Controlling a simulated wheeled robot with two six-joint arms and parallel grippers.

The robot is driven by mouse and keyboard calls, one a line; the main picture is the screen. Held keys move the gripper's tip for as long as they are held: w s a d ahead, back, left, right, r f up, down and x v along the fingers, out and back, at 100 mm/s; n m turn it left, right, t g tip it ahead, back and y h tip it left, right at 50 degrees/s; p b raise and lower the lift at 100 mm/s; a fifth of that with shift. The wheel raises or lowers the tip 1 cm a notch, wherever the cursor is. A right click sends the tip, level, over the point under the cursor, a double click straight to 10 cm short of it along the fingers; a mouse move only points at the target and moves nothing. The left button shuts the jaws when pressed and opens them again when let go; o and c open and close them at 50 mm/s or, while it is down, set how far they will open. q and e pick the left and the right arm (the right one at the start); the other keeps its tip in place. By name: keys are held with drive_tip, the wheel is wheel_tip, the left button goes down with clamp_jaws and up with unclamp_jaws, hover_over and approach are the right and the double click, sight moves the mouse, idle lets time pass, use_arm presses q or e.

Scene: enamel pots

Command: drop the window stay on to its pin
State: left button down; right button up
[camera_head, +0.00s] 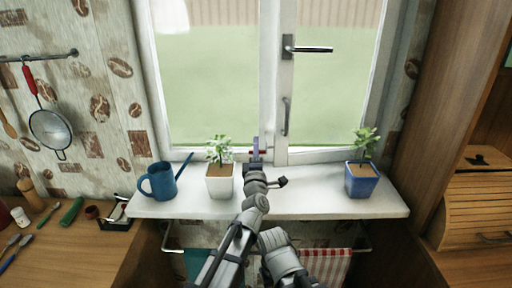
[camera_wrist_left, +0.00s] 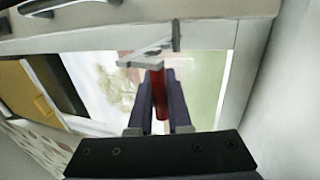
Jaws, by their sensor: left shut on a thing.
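My left gripper (camera_head: 256,150) is at the lower middle of the window, just above the sill. In the left wrist view its two dark fingers (camera_wrist_left: 161,82) are shut on the red grip (camera_wrist_left: 157,94) of the window stay. A pale grey bar (camera_wrist_left: 148,57) of the stay shows beyond the fingertips. A dark upright piece (camera_wrist_left: 176,35) stands beside the bar, close to the frame; I cannot tell whether it is the pin. My right gripper is not in view.
The white sill (camera_head: 310,206) carries a blue watering can (camera_head: 162,182), a white-potted plant (camera_head: 220,180) close left of my gripper, and a blue-potted plant (camera_head: 362,180) at the right. The window handle (camera_head: 308,49) is higher up.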

use_arm(q)
drive_tip(key=shift+s, duration=0.2)
idle(0.4)
drive_tip(key=c, duration=1.3)
unclamp_jaws()
drive_tip(key=shift+o, duration=1)
drive_tip(key=shift+s+r, duration=0.1)
drive_tip(key=shift+o, duration=1.3)
